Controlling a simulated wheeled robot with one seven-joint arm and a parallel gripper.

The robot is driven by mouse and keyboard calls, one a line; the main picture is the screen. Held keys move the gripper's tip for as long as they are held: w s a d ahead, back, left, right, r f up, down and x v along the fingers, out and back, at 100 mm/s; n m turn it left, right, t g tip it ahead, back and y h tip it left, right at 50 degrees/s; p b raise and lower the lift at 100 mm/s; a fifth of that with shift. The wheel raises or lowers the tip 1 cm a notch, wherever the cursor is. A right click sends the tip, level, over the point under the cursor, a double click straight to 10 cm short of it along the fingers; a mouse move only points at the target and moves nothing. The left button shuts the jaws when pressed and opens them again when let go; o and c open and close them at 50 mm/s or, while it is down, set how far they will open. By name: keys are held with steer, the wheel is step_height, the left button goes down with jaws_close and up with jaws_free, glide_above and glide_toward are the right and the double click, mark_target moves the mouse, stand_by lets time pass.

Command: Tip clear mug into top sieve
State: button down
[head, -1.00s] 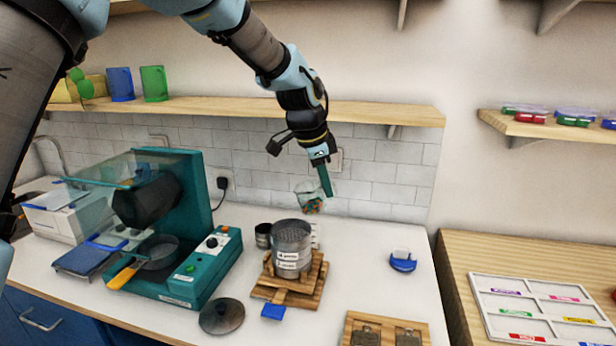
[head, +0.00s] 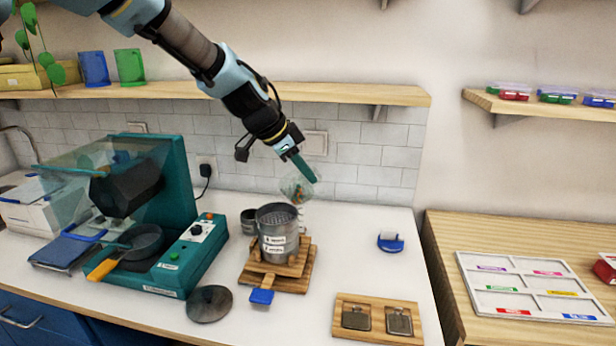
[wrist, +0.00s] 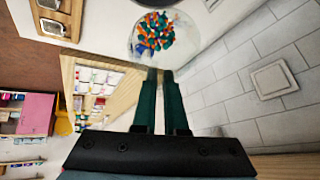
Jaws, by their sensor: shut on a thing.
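The clear mug (head: 297,188) holds small beads in orange, green and other colours. My gripper (head: 303,170) is shut on it, and the mug hangs tilted above and a little right of the sieve stack. In the wrist view the fingers (wrist: 159,75) reach the rim of the mug (wrist: 160,38), and the beads lie inside it. The top sieve (head: 278,215) is a round grey metal one with an open mesh top, stacked on a labelled lower sieve (head: 275,247). The stack stands on a wooden stand with a blue-tipped handle.
A small dark cup (head: 249,220) stands behind the stack. A teal machine (head: 165,240) with a pan is at left. A dark round lid (head: 209,303), a wooden board (head: 378,335) and a blue item (head: 390,243) lie on the white counter (head: 345,265).

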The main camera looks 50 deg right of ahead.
mark_target(291, 173)
steer(key=shift+w+a+r+g+h+b, duration=0.2)
steer(key=shift+g+h+b, duration=0.55)
steer(key=shift+b, duration=1.8)
steer(key=shift+w+a+n+g+h+b, duration=0.3)
steer(key=shift+h+b, duration=0.5)
steer(key=shift+b, duration=1.3)
steer(key=shift+w+a+g+h+b, duration=0.1)
steer(key=shift+a+g+h+b, duration=0.45)
steer(key=shift+b, duration=1.5)
steer(key=shift+d+r, duration=0.1)
steer(key=shift+d, duration=0.15)
steer(key=shift+w+a+b, duration=0.15)
steer(key=shift+a+b, duration=0.05)
steer(key=shift+b, duration=0.75)
steer(key=shift+w+a+h+b, duration=0.25)
steer(key=shift+h+b, duration=0.65)
steer(key=shift+b, duration=2.25)
steer(key=shift+a+f+g+h+b, duration=0.3)
steer(key=shift+g+b, duration=0.1)
steer(key=shift+b, duration=1.35)
